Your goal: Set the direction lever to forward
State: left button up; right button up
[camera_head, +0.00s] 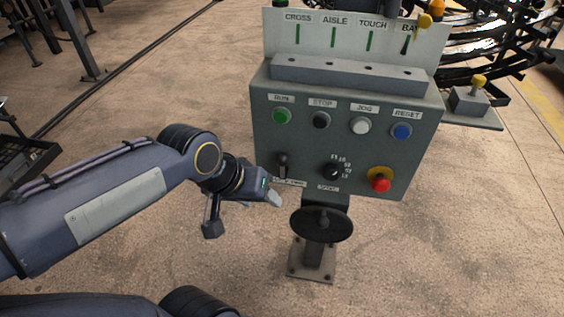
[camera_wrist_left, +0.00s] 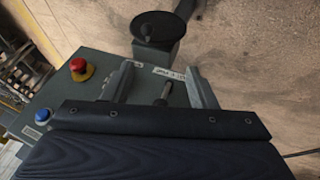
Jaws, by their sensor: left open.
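The direction lever (camera_head: 282,163) is a small dark lever at the lower left of the grey control box's front, standing roughly upright. The label under it is partly covered by my left gripper (camera_head: 270,194), which is just below and left of the lever. In the left wrist view, the lever (camera_wrist_left: 164,92) shows between the two open fingers of my left gripper (camera_wrist_left: 162,84), with visible space on both sides. I cannot tell whether the fingers touch it. My right gripper is not in view.
The box (camera_head: 348,150) also carries a green RUN button (camera_head: 282,115), other buttons, a black SPEED knob (camera_head: 334,170) and a red stop button (camera_head: 381,183). A black handwheel (camera_head: 321,224) sits just below. Open floor lies left of the box.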

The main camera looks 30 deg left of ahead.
aim_at(281, 158)
pick_arm(q)
jog(key=w+a+n+y, duration=0.1)
jog(key=w, duration=0.3)
jog(key=w+a, duration=0.1)
jog(key=w, duration=0.3)
jog(key=w+a+r+n+y, duration=0.1)
jog(key=w, duration=0.4)
jog(key=shift+a+n+y, duration=0.15)
jog(key=shift+n+y, duration=0.15)
jog(key=p+x, duration=0.1)
jog(key=x, duration=0.6)
jog(key=shift+w+f, duration=0.1)
jog(key=shift+f, duration=0.2)
jog(key=shift+c, duration=0.4)
grip_shut()
